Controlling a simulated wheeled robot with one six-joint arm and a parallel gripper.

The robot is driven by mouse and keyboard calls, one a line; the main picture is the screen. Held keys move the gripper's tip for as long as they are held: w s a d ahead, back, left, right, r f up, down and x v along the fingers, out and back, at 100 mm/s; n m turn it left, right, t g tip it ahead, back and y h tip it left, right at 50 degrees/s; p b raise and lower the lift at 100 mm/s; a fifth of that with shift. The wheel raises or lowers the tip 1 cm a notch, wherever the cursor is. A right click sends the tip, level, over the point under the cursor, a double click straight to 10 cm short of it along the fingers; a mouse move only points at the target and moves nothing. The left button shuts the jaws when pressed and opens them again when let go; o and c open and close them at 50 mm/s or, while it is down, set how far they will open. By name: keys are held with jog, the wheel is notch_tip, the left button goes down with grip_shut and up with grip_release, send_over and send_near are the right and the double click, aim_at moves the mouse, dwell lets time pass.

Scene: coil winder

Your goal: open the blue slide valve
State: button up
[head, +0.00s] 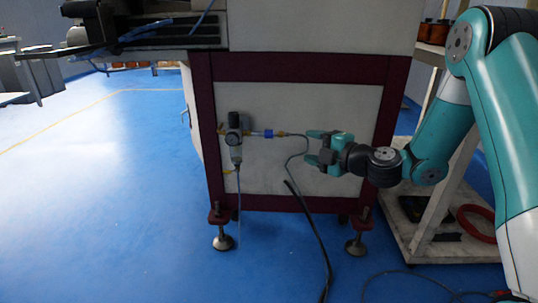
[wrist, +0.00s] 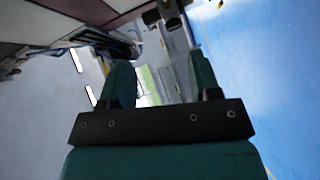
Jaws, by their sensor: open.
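The blue slide valve (head: 268,133) is a small blue sleeve on the thin air line across the machine's pale front panel. It sits just right of the pressure regulator (head: 235,130), which has a round gauge and a clear bowl. My gripper (head: 311,147) is right of the valve, pointing left, its fingers apart and empty, with a visible gap to the valve. In the wrist view, the two green fingers (wrist: 162,78) are spread. I cannot pick out the blue valve there; a dark fitting (wrist: 163,12) shows beyond the fingertips. Whether the valve is open or shut is too small to tell.
The machine's dark red frame (head: 305,69) surrounds the panel. A thin hose (head: 290,165) loops down beside my gripper, and a black cable (head: 312,225) hangs to the floor. A white shelf cart (head: 455,240) stands at the right. The blue floor (head: 110,220) is clear at the left.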

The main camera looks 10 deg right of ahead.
aim_at(273, 135)
jog(key=shift+t+h, duration=0.3)
jog(key=x, duration=0.6)
jog(key=d+f+x, duration=0.1)
jog(key=x, duration=1)
jog(key=shift+w+f, duration=0.35)
jog(key=shift+w, duration=0.25)
